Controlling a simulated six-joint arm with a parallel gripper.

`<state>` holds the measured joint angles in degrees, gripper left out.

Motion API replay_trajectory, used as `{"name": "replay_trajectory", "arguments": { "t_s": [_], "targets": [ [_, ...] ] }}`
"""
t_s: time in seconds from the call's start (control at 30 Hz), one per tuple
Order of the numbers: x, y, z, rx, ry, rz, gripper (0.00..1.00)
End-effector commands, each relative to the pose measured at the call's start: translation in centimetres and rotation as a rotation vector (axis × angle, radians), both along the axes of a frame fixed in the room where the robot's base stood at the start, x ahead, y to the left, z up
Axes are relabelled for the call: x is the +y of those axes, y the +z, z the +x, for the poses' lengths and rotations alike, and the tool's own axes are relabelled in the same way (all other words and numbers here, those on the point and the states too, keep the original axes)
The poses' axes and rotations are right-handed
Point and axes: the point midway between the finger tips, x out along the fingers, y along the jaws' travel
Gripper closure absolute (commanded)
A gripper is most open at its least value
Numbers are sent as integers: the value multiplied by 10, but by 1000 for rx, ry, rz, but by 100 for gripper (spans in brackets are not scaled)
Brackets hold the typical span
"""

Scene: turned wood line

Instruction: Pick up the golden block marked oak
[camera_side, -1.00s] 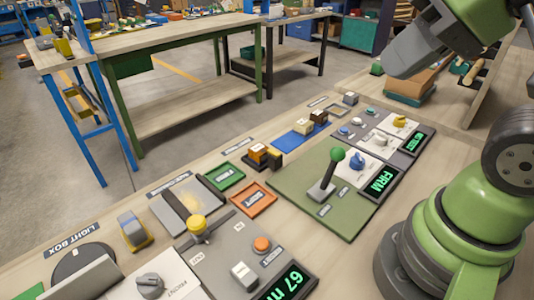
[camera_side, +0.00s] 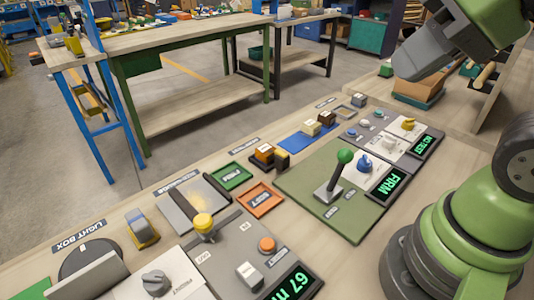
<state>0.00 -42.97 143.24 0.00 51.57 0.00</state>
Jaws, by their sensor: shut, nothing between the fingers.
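A golden-orange block (camera_side: 265,152) stands on the bench just right of the green tray, with a dark block (camera_side: 282,160) close beside it. Any oak marking is too small to read. A pale cream block (camera_side: 311,128) and a dark brown block (camera_side: 327,118) stand on a blue mat (camera_side: 292,143) farther back. My gripper (camera_side: 405,72) is at the upper right, raised above the bench and well to the right of the blocks. It is shut and empty. Its fingertips are hard to make out.
A green tray (camera_side: 231,177) and an orange tray (camera_side: 260,199) lie near the golden block. A lever with a green knob (camera_side: 345,156) stands up from a green panel to the right. A yellow knob (camera_side: 203,222) rises at front. A grey block (camera_side: 359,99) stands behind.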

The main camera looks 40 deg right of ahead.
Motion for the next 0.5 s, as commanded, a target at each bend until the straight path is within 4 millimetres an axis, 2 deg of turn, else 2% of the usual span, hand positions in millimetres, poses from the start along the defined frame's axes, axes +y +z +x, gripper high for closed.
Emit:
{"name": "replay_trajectory", "arguments": {
  "t_s": [0.23,0.27,0.5],
  "targets": [
    [0,0,0,0,0,0,100],
    [0,0,0,0,0,0,95],
    [0,0,0,0,0,0,40]
  ]
}}
